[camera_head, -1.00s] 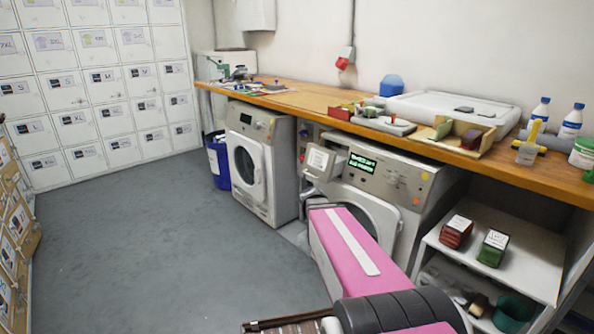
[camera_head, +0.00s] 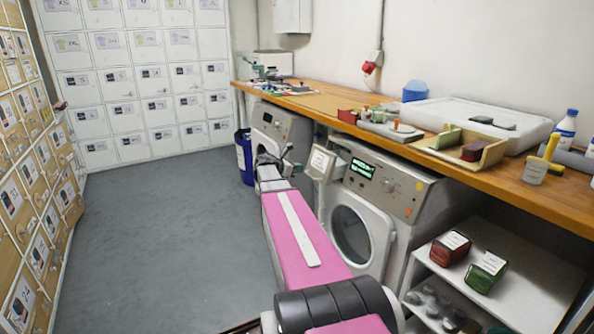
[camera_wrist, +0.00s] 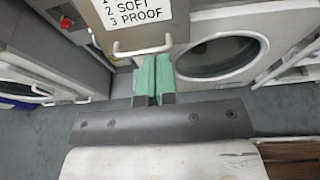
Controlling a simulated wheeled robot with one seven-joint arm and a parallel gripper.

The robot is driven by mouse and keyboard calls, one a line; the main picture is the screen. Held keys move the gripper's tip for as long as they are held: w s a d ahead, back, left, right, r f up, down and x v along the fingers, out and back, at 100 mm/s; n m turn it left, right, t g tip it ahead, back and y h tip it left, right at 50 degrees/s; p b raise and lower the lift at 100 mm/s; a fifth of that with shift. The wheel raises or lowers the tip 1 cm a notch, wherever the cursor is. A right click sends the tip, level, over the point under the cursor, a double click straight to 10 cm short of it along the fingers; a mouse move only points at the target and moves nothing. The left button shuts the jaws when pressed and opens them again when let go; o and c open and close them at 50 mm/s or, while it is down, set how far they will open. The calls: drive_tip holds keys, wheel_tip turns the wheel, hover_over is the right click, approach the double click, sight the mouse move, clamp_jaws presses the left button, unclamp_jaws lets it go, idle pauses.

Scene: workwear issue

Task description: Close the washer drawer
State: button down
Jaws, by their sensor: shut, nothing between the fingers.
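The washer (camera_head: 383,185) is a pale front-loader under the counter with a lit green display and a round door. Its drawer (camera_head: 322,162) sticks out at the upper left of the front and carries a white label. In the wrist view the drawer (camera_wrist: 105,28) shows the label's words "SOFT" and "PROOF", with a pale bar handle (camera_wrist: 143,49) below. My gripper (camera_wrist: 155,60) has green fingers, shut together and empty. The fingertips appear close to the handle; I cannot tell whether they touch. In the head view, my arm reaches past the drawer's left side.
A second machine (camera_head: 277,135) stands to the left, with a blue bin (camera_head: 244,157) beside it. The wooden counter (camera_head: 540,190) overhangs the washer. A white shelf (camera_head: 520,262) with red and green boxes is on the right. The grey floor (camera_head: 165,230) at left is clear.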

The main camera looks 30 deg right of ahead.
sight(323, 170)
drive_tip(key=x, duration=1.1)
drive_tip(key=shift+d+f, duration=0.15)
drive_tip(key=shift+d, duration=0.15)
drive_tip(key=d, duration=0.7)
drive_tip(key=w+d, duration=0.1)
drive_tip(key=d, duration=0.2)
drive_tip(key=shift+d, duration=0.45)
drive_tip(key=v, duration=1.4)
drive_tip(key=shift+s+a, duration=0.15)
drive_tip(key=shift+a, duration=0.15)
drive_tip(key=s+a+f+m+y, duration=0.5)
drive_tip(key=s+a+f+m, duration=0.1)
drive_tip(key=a, duration=0.8)
drive_tip(key=s+a+f+m+y, duration=0.4)
drive_tip(key=s+a, duration=0.5)
drive_tip(key=a, duration=0.5)
drive_tip(key=s+a+f+m+g+y, duration=0.1)
drive_tip(key=s+a+f+m+y, duration=0.4)
drive_tip(key=a, duration=0.8)
wheel_tip(323, 170, down, 5)
drive_tip(key=s+m, duration=0.2)
drive_tip(key=m, duration=0.2)
drive_tip(key=shift+s+a+y, duration=0.3)
drive_tip(key=shift+s+a, duration=0.05)
drive_tip(key=shift+a, duration=0.05)
